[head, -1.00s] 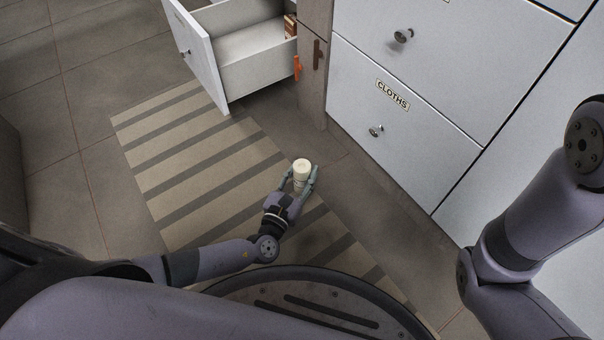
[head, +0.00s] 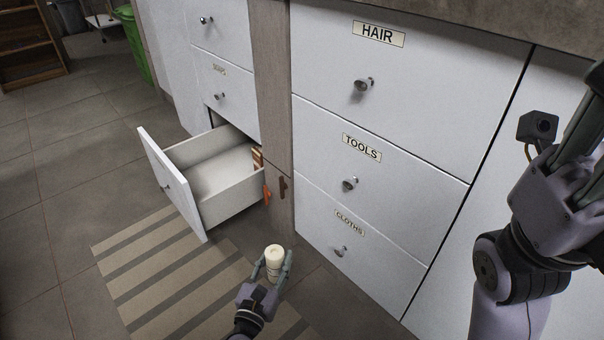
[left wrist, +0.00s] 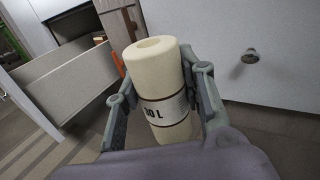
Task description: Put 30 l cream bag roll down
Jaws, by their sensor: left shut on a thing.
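The cream bag roll (head: 274,258) is upright between the fingers of my left gripper (head: 272,268), held above the striped mat's right edge. In the left wrist view the roll (left wrist: 158,85) fills the middle, its hollow top end showing and a white band reading "30 L" around it. The left gripper (left wrist: 160,95) is shut on it, one finger on each side. My right gripper (head: 590,150) is partly in view at the right edge, cut off by the frame; its fingertips are not clear.
An open lower drawer (head: 232,202) stands out at the left, with a small reddish-brown item (head: 257,158) at its back. Closed drawers labelled HAIR, TOOLS and CLOTHS (head: 335,245) are on the right. A striped mat (head: 165,270) lies on the tiled floor.

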